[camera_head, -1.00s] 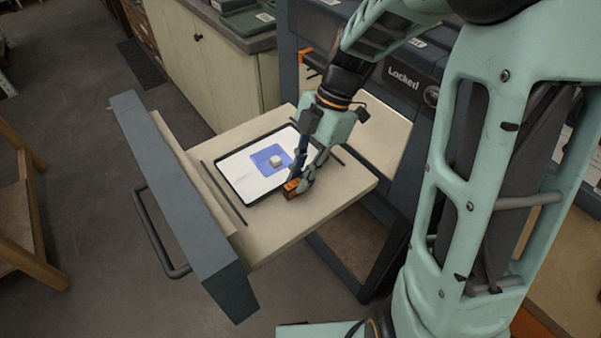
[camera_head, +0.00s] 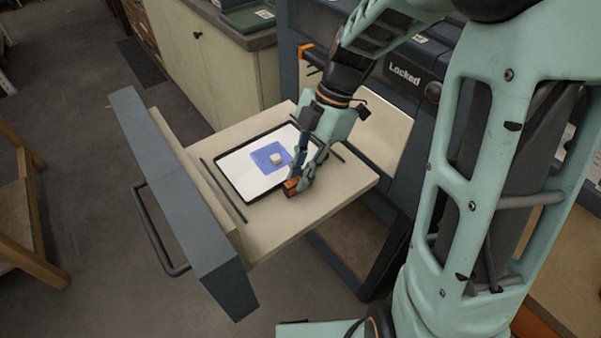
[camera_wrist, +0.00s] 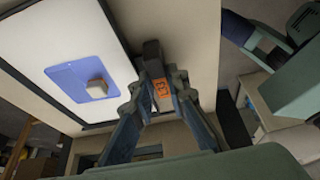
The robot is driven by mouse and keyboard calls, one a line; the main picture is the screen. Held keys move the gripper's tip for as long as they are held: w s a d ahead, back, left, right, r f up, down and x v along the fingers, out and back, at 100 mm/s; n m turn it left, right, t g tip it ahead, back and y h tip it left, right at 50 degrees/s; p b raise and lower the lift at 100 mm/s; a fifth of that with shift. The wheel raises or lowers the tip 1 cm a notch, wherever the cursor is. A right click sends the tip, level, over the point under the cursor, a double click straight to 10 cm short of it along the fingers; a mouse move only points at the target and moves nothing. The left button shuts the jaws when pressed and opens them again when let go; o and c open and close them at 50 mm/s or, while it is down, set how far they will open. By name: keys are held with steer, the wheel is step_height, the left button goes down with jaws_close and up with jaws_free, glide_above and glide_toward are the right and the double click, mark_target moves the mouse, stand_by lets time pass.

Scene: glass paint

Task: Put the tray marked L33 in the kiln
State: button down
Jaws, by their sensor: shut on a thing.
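The tray (camera_head: 236,178) is a flat white panel with a dark rim, lying on the pale shelf (camera_head: 300,221) of the pulled-out kiln drawer. A blue sheet (camera_head: 266,164) with a small pale block (camera_head: 276,158) on it rests on the tray. My gripper (camera_head: 293,186) is at the tray's near right edge, shut on its handle. The wrist view shows the tray (camera_wrist: 75,22) at upper left and my gripper (camera_wrist: 153,88) closed around the dark handle, which bears an orange tag (camera_wrist: 160,91) that appears to read L33. The fingers partly hide the handle.
The drawer's thick grey front (camera_head: 185,205) with its bar handle (camera_head: 153,232) stands out over the floor. A dark cabinet panel (camera_head: 405,76) reading "Locked" is behind my arm. A pale cupboard (camera_head: 205,60) is at the back and a wooden frame (camera_head: 22,215) at left.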

steer(key=c, duration=1.8)
jaws_free()
steer(key=shift+r, duration=0.1)
steer(key=shift+r+p, duration=2.25)
steer(key=shift+r, duration=1.2)
